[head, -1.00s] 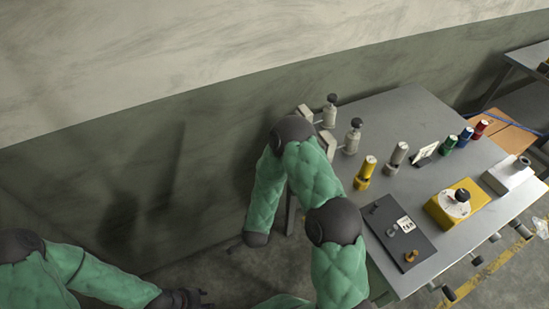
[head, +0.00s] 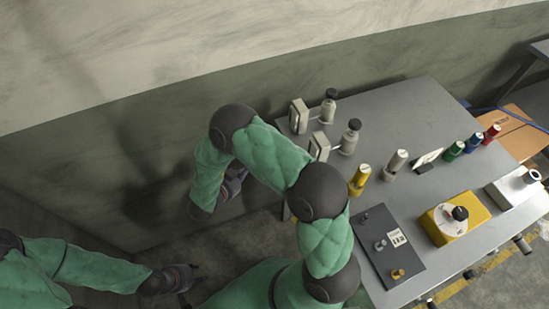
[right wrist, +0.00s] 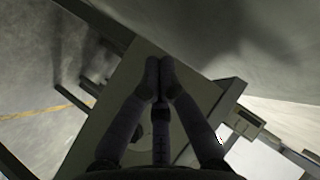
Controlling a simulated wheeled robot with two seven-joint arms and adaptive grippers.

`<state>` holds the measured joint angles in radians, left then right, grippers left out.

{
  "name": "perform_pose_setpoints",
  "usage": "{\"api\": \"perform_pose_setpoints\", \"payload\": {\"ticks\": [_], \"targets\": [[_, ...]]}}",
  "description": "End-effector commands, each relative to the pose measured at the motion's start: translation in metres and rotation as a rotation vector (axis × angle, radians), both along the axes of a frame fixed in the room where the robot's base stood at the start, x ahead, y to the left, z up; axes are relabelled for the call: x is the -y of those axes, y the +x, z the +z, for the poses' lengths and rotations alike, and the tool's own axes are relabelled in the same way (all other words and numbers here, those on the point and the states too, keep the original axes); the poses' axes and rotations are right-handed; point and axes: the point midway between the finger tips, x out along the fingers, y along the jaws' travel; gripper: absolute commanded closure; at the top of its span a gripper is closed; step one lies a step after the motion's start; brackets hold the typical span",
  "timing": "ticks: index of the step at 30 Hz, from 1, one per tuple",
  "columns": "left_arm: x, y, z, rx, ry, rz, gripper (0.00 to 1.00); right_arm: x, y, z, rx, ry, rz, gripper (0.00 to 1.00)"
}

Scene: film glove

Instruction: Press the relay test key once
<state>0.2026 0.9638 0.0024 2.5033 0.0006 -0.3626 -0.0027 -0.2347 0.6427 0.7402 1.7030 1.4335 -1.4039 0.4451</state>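On the grey table (head: 400,118), a dark panel (head: 372,228) carries a small label, a grey knob-like part (head: 380,245) and a brass one (head: 398,274). A yellow box (head: 473,212) with a white disc and black knob (head: 460,213) stands to its right. I cannot tell which part is the relay test key. My right gripper (head: 235,184) is left of the table, partly behind my green-sleeved arm. In the right wrist view its fingertips (right wrist: 159,72) are together with nothing visible between them. My left gripper (head: 186,278) is low at the left, away from the table; its fingers are too small to judge.
A yellow cylinder (head: 360,180) and a grey one (head: 395,164) stand mid-table. Green, blue and red cylinders (head: 491,134) and a white box (head: 515,187) are at the right. The table's far middle is clear.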

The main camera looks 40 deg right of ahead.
Motion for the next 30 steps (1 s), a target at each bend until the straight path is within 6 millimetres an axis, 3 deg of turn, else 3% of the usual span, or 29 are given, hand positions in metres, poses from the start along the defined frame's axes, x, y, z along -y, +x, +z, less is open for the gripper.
{"api": "perform_pose_setpoints", "payload": {"ticks": [11,30], "targets": [[0.000,0.000,-0.002,0.000,0.000,0.000,0.60,0.010,-0.002,-0.001,-0.003,0.000,0.001,1.00],[0.000,0.000,-0.007,0.000,0.000,0.000,0.60,0.079,-0.019,0.000,-0.002,0.001,0.001,1.00]]}}
